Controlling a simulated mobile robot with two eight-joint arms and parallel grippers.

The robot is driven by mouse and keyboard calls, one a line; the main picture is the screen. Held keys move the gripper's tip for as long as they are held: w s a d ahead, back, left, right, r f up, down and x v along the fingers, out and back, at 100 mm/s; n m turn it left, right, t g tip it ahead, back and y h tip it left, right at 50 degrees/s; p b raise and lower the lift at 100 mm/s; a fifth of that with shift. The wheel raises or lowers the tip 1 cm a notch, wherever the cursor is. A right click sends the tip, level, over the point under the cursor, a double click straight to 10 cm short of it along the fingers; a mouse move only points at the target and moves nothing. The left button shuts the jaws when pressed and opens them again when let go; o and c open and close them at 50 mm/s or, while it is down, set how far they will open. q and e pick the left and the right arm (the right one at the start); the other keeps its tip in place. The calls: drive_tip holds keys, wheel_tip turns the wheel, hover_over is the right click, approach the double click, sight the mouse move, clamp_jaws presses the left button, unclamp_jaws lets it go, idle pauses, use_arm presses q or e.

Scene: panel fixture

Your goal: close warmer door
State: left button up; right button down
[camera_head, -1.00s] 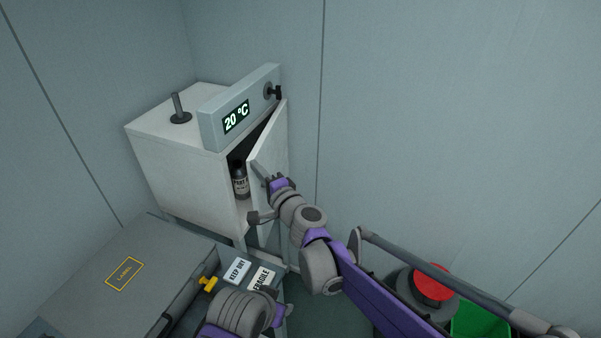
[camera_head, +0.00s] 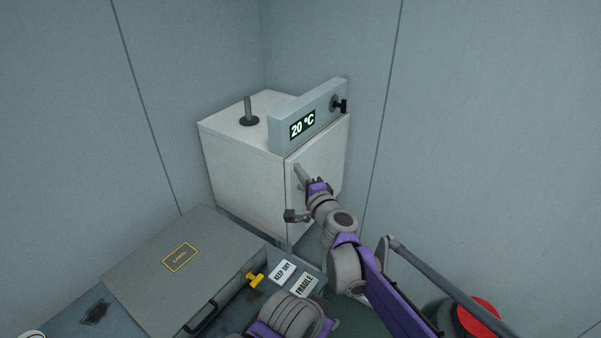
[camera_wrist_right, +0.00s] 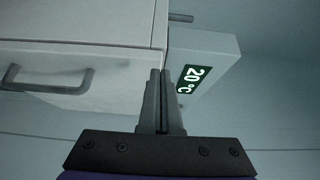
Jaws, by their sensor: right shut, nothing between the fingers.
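The warmer is a white box (camera_head: 240,165) with a lit 20 °C panel (camera_head: 303,124) on top. Its door (camera_head: 325,160) lies flush or nearly flush with the front, and the inside is hidden. My right gripper (camera_head: 299,168) is at the door's upper left part, fingers together and empty. In the right wrist view, the shut fingers (camera_wrist_right: 160,75) are close to the door face, below the panel; I cannot tell whether they touch. The door's grey bar handle (camera_wrist_right: 45,80) is left of the fingers there, not held. My left gripper does not show.
A grey case (camera_head: 185,265) with a yellow label frame lies left of the warmer. KEEP DRY (camera_head: 283,271) and FRAGILE (camera_head: 304,285) labels are beside it. A red round object (camera_head: 478,317) is at the lower right. Walls stand close behind the warmer.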

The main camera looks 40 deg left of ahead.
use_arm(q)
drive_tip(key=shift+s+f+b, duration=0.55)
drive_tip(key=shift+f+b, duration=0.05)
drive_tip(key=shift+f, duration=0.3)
use_arm(e)
drive_tip(key=v, duration=1)
drive_tip(key=shift+s+d, duration=0.2)
drive_tip(key=shift+d, duration=0.15)
drive_tip(key=s+d+f+n+g+h, duration=0.1)
drive_tip(key=d+n+h, duration=0.1)
drive_tip(key=d, duration=0.6)
drive_tip(key=s+d+n+h, duration=0.1)
drive_tip(key=s+d+n, duration=0.15)
drive_tip(key=d, duration=0.65)
drive_tip(key=s+d+f+g+h, duration=0.1)
drive_tip(key=s+d+f+h, duration=0.3)
drive_tip(key=d, duration=0.6)
drive_tip(key=s+d+f+n+h, duration=0.1)
drive_tip(key=s+d+f+h, duration=0.3)
drive_tip(key=d, duration=0.7)
drive_tip(key=s+d+f+n+g+h, duration=0.1)
drive_tip(key=s+d+f+h, duration=0.3)
drive_tip(key=s+d+f, duration=0.3)
drive_tip(key=d, duration=0.4)
drive_tip(key=shift+g, duration=0.3)
